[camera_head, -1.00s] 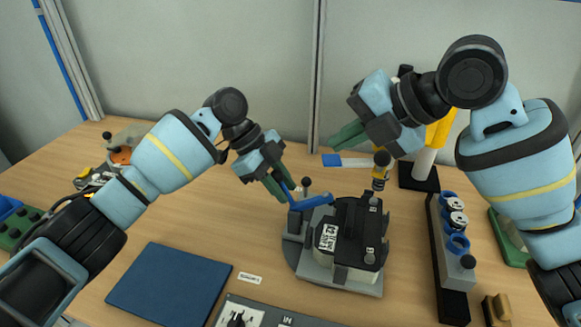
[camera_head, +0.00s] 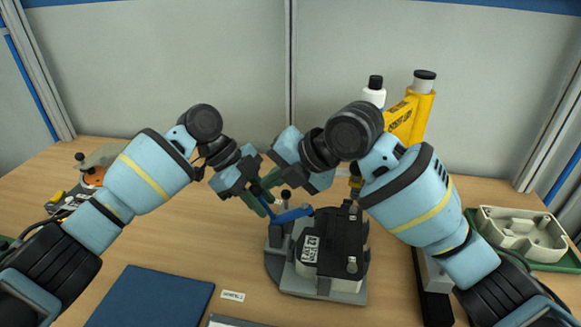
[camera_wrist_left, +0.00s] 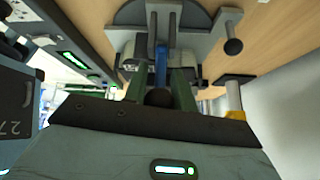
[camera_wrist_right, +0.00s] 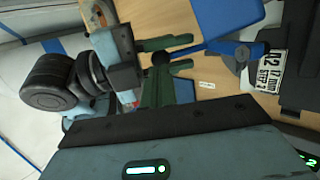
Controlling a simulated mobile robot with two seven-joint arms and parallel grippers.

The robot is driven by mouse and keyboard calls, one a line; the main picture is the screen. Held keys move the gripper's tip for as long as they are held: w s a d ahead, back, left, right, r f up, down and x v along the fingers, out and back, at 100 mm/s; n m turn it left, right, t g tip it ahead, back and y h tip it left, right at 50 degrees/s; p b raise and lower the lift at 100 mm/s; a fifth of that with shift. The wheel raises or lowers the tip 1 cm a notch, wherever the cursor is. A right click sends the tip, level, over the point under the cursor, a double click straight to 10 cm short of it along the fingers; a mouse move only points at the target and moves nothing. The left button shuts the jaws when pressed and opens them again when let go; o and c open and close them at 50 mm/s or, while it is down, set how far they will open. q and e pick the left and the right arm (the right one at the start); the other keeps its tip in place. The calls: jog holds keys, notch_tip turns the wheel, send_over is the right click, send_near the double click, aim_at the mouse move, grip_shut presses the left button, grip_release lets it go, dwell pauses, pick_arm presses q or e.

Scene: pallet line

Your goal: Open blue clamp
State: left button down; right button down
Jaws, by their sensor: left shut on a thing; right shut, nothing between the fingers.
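The blue clamp (camera_head: 292,215) is a blue lever with a dark ball end, on the grey fixture at the left side of the black battery-like block (camera_head: 338,240). My left gripper (camera_head: 262,204) is shut on its ball end. In the left wrist view, the blue lever (camera_wrist_left: 161,62) runs away from between the green fingers. My right gripper (camera_head: 268,182) is shut and empty, just above and beside the left one. In the right wrist view, its closed fingers (camera_wrist_right: 157,88) are close to the left fingers and the lever (camera_wrist_right: 215,47).
The grey fixture base (camera_head: 325,290) carries the labelled block. A blue mat (camera_head: 150,300) lies at front left. A yellow stand (camera_head: 410,118) and a white bottle (camera_head: 374,95) are behind. A pale tray-like part (camera_head: 522,232) lies at the right.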

aim_at(257, 187)
jog(key=shift+x, duration=1)
pick_arm(q)
jog(key=shift+s+d+r, duration=0.15)
jog(key=shift+d, duration=0.05)
pick_arm(e)
jog(key=shift+w+a+f, duration=0.1)
jog(key=shift+a+f, duration=0.35)
jog(key=shift+a, duration=0.15)
pick_arm(q)
jog(key=c, duration=1.4)
grip_release()
jog(key=shift+o, duration=1.1)
pick_arm(e)
jog(key=shift+w, duration=0.1)
pick_arm(q)
jog(key=shift+a, duration=0.15)
pick_arm(e)
jog(key=shift+r, duration=0.1)
